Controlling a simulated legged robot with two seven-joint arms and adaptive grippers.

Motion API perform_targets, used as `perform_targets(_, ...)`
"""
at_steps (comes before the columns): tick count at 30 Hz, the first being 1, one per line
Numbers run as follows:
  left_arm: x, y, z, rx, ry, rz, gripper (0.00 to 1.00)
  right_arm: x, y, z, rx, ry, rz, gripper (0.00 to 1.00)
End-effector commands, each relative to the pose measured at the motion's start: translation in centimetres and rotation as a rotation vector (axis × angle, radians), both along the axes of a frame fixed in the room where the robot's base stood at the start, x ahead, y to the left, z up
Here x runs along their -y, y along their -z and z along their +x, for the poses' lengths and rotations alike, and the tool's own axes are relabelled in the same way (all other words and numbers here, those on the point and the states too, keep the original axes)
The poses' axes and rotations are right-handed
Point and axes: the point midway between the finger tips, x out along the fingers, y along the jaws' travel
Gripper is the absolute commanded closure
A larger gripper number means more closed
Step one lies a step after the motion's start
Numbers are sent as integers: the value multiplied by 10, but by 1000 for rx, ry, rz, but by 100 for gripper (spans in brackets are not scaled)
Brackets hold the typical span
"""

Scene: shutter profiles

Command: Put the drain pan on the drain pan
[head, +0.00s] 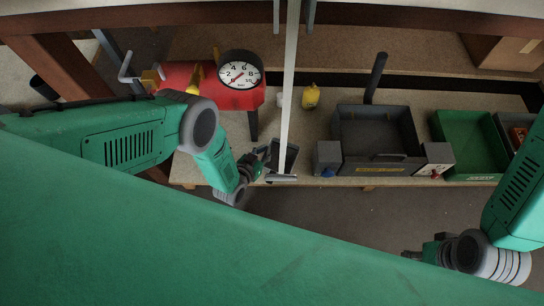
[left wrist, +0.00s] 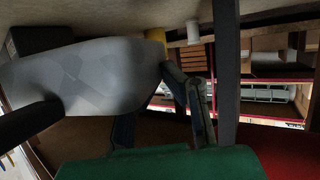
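No thing is clearly marked as a drain pan. The most pan-like thing is a dark grey open box (head: 386,168) with a yellow label, on the bench in the head view. My left gripper (head: 262,160) is left of it, by a dark flat panel (head: 288,160) and the foot of a long pale profile (head: 290,85). Whether it grips either is unclear. Its dark fingers (left wrist: 165,115) also show in the left wrist view, below a large pale rounded surface (left wrist: 95,75). My right gripper (head: 412,254) is low at right, in front of the bench, its fingers too small to read.
A red tank (head: 230,98) with a round dial (head: 240,74) stands left on the bench (head: 355,183). A yellow bottle (head: 311,96) stands behind the profile. A green bin (head: 470,145) is right of the grey box. Bare floor lies before the bench.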

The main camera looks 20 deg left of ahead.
Motion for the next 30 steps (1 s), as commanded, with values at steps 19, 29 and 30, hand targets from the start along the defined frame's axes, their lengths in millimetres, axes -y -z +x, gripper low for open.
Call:
perform_targets(19,-1,50,2,2,-1,0,100,0,32,1,2,0,0,60)
perform_targets(29,-1,50,1,1,-1,0,74,0,32,1,2,0,0,60)
perform_targets(30,-1,50,1,1,-1,0,74,0,32,1,2,0,0,60)
